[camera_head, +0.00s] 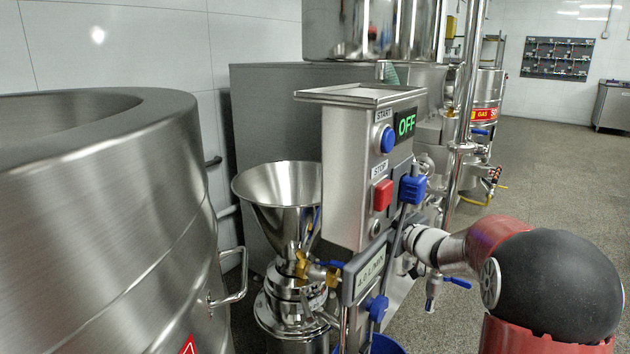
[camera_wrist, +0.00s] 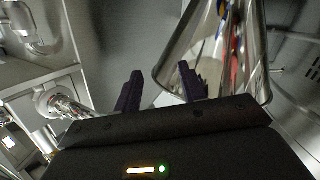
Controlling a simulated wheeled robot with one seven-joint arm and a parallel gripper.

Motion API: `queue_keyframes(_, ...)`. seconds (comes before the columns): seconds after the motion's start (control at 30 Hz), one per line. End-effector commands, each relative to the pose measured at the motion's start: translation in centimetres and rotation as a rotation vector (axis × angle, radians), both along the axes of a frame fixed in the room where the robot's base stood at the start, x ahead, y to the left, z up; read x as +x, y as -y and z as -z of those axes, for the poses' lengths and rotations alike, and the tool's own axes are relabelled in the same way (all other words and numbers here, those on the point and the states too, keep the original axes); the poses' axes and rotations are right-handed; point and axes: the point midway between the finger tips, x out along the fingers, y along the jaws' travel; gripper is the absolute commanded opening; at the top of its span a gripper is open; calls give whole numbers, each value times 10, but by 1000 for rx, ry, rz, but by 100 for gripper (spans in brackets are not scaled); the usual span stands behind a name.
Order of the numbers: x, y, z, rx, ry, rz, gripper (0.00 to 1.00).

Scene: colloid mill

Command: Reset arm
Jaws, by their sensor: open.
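My gripper (camera_wrist: 160,84) shows in the wrist view with its two dark fingers apart and nothing between them. In the head view my red and black arm reaches in from the right, and the gripper itself is hidden behind the control box. The control box (camera_head: 341,170) has a blue START button (camera_head: 388,139), a red STOP button (camera_head: 382,194) and a green OFF display (camera_head: 406,123). The colloid mill's steel funnel (camera_head: 272,190) stands left of the box. A shiny conical steel surface (camera_wrist: 205,45), probably this funnel, is close beyond the fingers in the wrist view.
A large steel vessel (camera_head: 100,230) fills the left of the head view, with a handle (camera_head: 236,280) on its side. Steel tanks and pipes (camera_head: 462,100) stand behind the control box. Open floor (camera_head: 560,170) lies at the right.

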Motion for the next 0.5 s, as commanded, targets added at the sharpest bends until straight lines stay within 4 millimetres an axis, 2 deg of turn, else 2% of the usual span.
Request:
queue_keyframes(0.03, -11, 4, -20, -27, -1, 92, 41)
queue_keyframes(0.13, -37, 18, -43, -62, -43, 277, 41)
queue_keyframes(0.2, -62, 27, -51, -76, -90, 388, 41)
queue_keyframes(0.37, -129, 39, -53, -80, -238, 578, 41)
queue_keyframes(0.47, -179, 40, -43, -69, -361, 659, 41)
queue_keyframes(0.5, -203, 37, -37, -61, -419, 682, 41)
